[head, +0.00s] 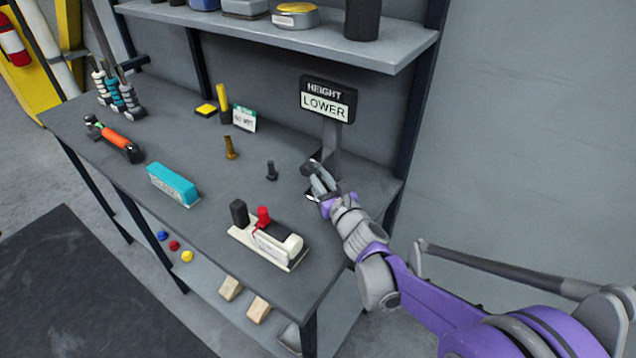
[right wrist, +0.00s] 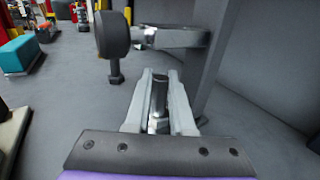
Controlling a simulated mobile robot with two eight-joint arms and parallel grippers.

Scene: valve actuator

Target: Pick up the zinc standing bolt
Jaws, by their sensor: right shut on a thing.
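My right gripper (head: 318,180) is low over the right side of the bench, in front of the height sign. In the right wrist view its two pale fingers (right wrist: 160,92) are closed around a shiny grey upright piece (right wrist: 158,102), which looks like the zinc standing bolt. In the head view the fingers mostly hide it, and I cannot tell whether it touches the bench. A dark bolt (head: 271,170) stands apart to the left, and a brass bolt (head: 231,148) stands farther left. My left gripper is not in view.
The height sign (head: 327,100) reads LOWER, close behind the gripper. A dark disc (right wrist: 112,35) with a silver bar is just beyond the fingers. A white-based fixture with a red knob (head: 263,217) is at front left. A shelf (head: 290,35) overhangs the back.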

